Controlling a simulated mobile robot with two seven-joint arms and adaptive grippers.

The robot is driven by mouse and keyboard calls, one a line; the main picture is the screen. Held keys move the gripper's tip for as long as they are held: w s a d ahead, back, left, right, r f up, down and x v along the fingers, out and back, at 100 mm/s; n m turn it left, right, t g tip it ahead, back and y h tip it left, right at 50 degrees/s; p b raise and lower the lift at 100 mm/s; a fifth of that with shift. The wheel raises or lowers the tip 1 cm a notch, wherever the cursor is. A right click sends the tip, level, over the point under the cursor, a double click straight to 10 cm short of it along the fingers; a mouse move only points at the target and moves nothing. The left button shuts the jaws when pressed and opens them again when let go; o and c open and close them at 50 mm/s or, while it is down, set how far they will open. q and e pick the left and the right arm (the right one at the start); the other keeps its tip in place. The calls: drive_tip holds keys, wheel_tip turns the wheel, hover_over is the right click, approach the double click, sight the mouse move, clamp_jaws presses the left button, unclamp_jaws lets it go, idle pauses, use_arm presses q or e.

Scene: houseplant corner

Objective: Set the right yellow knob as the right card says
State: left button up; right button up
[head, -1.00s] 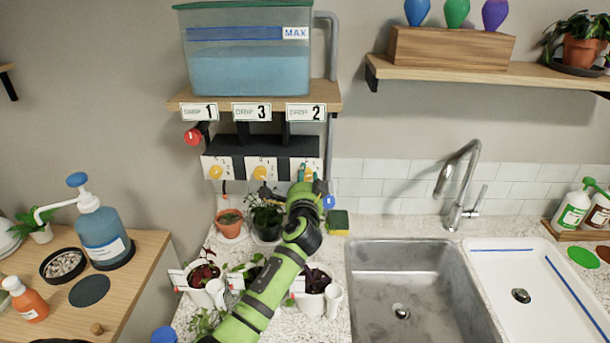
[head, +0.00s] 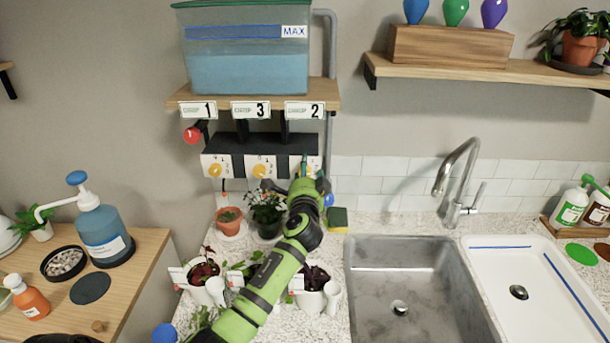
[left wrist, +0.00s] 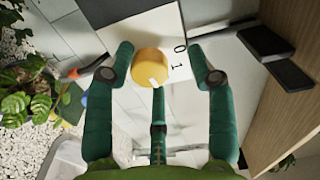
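The right card (head: 304,110) on the shelf edge reads 2. The right yellow knob (left wrist: 150,66) sits on its white dial plate (left wrist: 170,30) in the left wrist view, with a pale mark on its rim. Printed 0 and 1 show beside it. In the head view my gripper covers this knob. My left gripper (head: 310,172) is at the right dial. In the left wrist view the gripper (left wrist: 160,50) is open, its teal fingers on either side of the knob with gaps visible. My right gripper is not in view.
The left knob (head: 215,170) and middle knob (head: 260,169) sit on neighbouring plates. A red valve knob (head: 192,135) is further left. Potted plants (head: 267,214) stand below the dials. A sponge (head: 337,217) and the sink (head: 397,290) are to the right.

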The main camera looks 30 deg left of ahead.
use_arm(q)
drive_tip(key=shift+f, duration=0.25)
drive_tip(key=v, duration=1.2)
drive_tip(key=shift+r, duration=0.1)
